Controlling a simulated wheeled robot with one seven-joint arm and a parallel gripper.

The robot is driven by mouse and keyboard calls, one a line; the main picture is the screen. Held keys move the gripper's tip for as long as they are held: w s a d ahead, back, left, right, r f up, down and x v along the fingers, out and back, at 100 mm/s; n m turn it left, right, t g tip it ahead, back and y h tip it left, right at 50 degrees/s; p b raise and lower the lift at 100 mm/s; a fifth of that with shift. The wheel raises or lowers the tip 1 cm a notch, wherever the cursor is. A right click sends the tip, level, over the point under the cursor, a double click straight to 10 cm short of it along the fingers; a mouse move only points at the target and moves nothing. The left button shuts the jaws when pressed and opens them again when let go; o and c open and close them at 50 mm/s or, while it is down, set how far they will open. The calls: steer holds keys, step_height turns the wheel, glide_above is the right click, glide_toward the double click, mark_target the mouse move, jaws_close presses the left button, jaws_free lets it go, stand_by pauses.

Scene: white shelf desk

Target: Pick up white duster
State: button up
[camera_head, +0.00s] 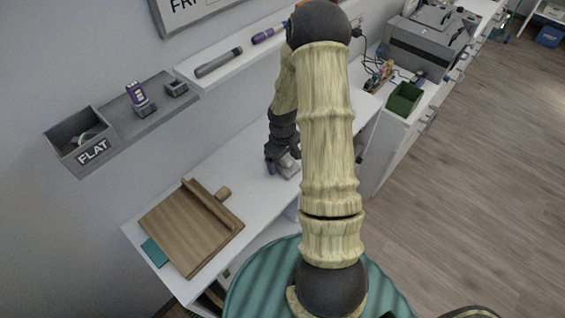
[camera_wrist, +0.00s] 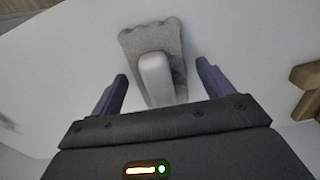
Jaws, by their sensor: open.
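The white duster (camera_wrist: 157,78) lies on the white desk, with a pale handle on top of a grey, ragged-edged pad (camera_wrist: 150,40). In the wrist view it sits ahead of and between the two purple fingers of my gripper (camera_wrist: 163,88). The fingers are open, one on each side of the handle, with gaps showing. In the head view my gripper (camera_head: 281,166) is low over the desk, and a small part of the duster (camera_head: 290,170) shows beside it. The rest is hidden by my arm. Whether the fingers touch the pad cannot be told.
A wooden board (camera_head: 190,228) lies on the desk at the left. A green bin (camera_head: 404,98) and a printer (camera_head: 425,45) stand at the right. Desk around the duster is clear.

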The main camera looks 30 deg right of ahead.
steer(key=c, duration=1.1)
steer(key=shift+w+r, duration=0.1)
steer(key=shift+r, duration=0.55)
step_height(320, 180, up, 9)
steer(key=shift+f, duration=0.15)
